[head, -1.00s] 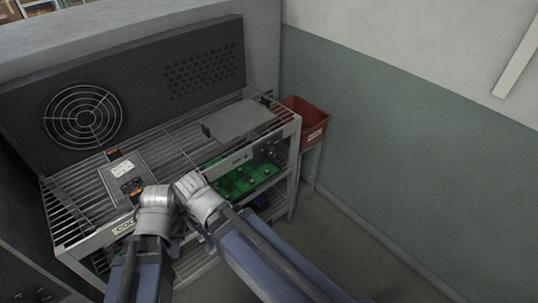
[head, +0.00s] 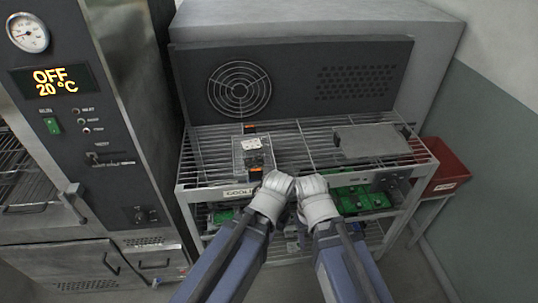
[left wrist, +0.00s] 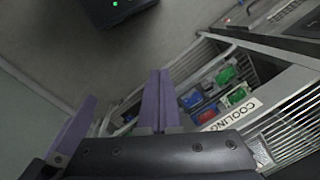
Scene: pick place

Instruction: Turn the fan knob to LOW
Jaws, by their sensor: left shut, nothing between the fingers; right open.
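The oven's dark control panel (head: 75,110) is at the left in the head view, with a lit display reading OFF and 20 °C. A small plate with dark controls (head: 140,215) sits low on it; I cannot read which control is the fan knob or its setting. My left gripper (head: 273,184) and right gripper (head: 312,185) are side by side at the rack's front, right of the panel and well apart from it. Their fingers are mostly hidden in the head view. In the left wrist view, the left gripper's purple fingers (left wrist: 160,78) are together and empty. The right is open.
A wire rack (head: 300,140) labelled COOLING carries a small box and a grey plate, with green boards below. A dark unit with a round fan grille (head: 238,88) stands behind. A red bin (head: 445,168) is at the right. Oven handles (head: 75,203) stick out.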

